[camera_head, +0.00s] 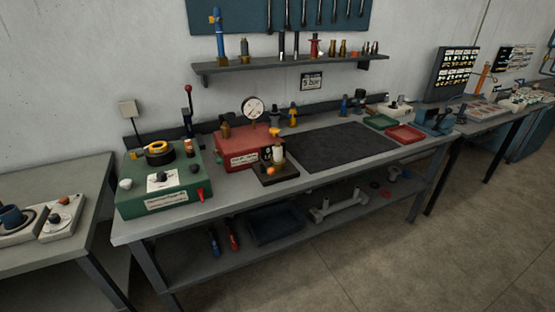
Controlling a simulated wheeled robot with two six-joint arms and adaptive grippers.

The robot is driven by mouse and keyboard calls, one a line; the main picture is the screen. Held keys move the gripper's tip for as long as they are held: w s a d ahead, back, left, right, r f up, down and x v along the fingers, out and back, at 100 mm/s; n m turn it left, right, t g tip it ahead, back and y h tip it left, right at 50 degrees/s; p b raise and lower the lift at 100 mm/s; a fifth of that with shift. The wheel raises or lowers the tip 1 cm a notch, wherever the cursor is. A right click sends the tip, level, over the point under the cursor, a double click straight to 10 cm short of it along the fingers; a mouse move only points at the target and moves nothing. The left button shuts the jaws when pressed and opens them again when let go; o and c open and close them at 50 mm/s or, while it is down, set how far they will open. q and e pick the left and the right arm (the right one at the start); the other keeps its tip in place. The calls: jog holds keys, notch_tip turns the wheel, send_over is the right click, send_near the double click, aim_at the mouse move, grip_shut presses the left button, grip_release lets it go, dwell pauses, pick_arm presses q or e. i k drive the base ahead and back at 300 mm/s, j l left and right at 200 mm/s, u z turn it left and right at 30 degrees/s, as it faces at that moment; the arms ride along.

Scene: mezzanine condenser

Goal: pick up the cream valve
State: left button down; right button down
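A small cream-coloured upright piece (278,155), which looks like the cream valve, stands on a dark block (275,175) near the front edge of the workbench. The block is just in front of the red box (241,148). The piece is too small to make out its exact shape. Neither of my grippers is in view.
A green box (160,187) with a black and yellow ring on top stands at the bench's left end. A dark mat (341,147) right of the block is bare. Red (405,134) and green (380,121) trays sit beyond it. A shelf (290,63) hangs above.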

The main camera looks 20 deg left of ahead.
aim_at(278, 160)
jog(key=j+z, duration=0.1)
jog(key=j, duration=1.75)
